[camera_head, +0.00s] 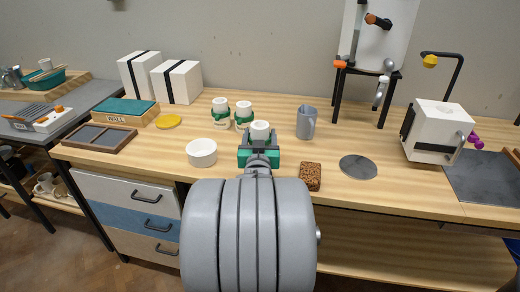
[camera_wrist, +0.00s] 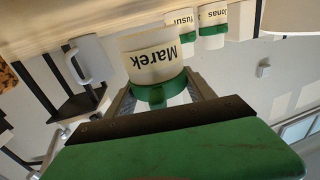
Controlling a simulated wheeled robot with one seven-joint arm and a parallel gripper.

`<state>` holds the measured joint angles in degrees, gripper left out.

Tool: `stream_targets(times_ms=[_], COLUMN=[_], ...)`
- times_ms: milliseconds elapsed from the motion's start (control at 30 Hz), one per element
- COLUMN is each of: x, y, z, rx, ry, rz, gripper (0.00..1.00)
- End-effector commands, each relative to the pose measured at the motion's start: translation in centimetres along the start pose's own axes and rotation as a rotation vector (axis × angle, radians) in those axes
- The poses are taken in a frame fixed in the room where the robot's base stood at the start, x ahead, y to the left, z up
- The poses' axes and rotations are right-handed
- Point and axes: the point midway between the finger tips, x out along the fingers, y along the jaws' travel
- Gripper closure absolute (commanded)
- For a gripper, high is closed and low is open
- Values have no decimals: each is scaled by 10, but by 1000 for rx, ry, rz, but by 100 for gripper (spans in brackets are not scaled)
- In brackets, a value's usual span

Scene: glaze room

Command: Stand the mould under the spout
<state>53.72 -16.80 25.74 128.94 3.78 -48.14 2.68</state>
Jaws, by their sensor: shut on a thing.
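My gripper (camera_head: 260,155) is at the middle of the bench and shut on a white cup (camera_head: 260,131) with a green band. In the wrist view this cup (camera_wrist: 152,58) reads "Marek". A white block-shaped mould (camera_head: 440,124) with a dark strap and a hole in its top stands at the right of the bench, apart from my gripper. Two similar strapped white blocks (camera_head: 140,75) (camera_head: 182,82) stand at the back left. The spout (camera_head: 381,93) hangs from the raised white tank (camera_head: 372,45) on a black stand at the back right.
Two more green-banded cups (camera_head: 220,112) (camera_head: 243,115) stand just behind my gripper. A white bowl (camera_head: 202,153) is left of it. A grey jug (camera_head: 306,122), a brown block (camera_head: 311,176) and a flat grey disc (camera_head: 358,167) lie to the right.

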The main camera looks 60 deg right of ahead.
Motion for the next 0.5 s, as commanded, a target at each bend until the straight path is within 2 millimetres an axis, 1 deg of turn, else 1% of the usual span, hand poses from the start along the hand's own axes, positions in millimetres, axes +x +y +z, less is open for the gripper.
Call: stream_targets(times_ms=[33,100,300,433,467,500], x=[-1,-1,-1,-1,-2,-2], y=[1,1,1,1,1,1], z=[18,23,20,24,25,24], rx=[0,-1,0,0,0,0], ry=[-2,0,1,1,-4,-4], rz=[1,1,1,1,1,1], gripper=[86,86,86,86,37,33])
